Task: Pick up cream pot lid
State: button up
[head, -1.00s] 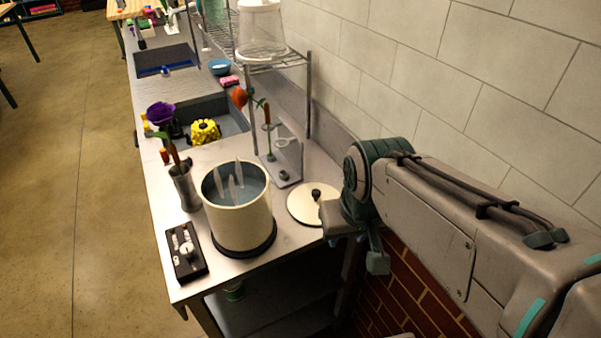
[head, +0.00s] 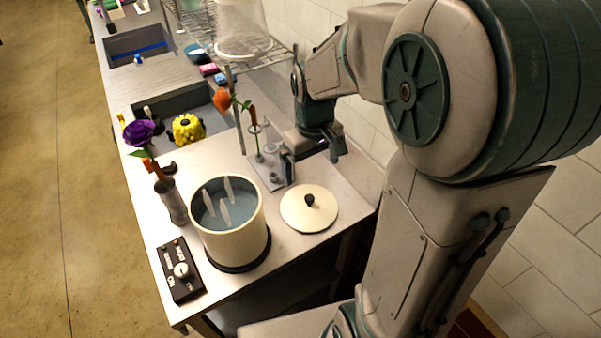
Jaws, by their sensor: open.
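The cream pot lid (head: 295,212) lies flat on the metal counter, a round cream disc with a black knob in its middle. The cream pot (head: 229,233) stands just left of it, without a cover, with water and several pale pieces inside. My gripper (head: 312,160) is above and behind the lid in the head view, close to the clamp stand. Its fingers point down, are apart and hold nothing that I can see. It is not touching the lid.
A control box (head: 179,272) sits left of the pot. A metal vase (head: 173,203) with flowers stands behind it. A stand with a tube and orange flower (head: 267,167) is behind the lid. A wire rack (head: 262,62) and tiled wall lie beyond.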

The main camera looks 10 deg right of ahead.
jog(key=w, duration=0.2)
jog(key=p, duration=0.1)
send_over(310, 198)
jog(key=shift+n, duration=0.3)
jog(key=f, duration=0.9)
jog(key=shift+w+a, duration=0.1)
jog(key=shift+w, duration=0.2)
jog(key=shift+s+f+p, duration=0.1)
jog(key=shift+f+p, duration=0.8)
jog(key=shift+f, duration=1.95)
jog(key=shift+s, duration=0.2)
grip_shut()
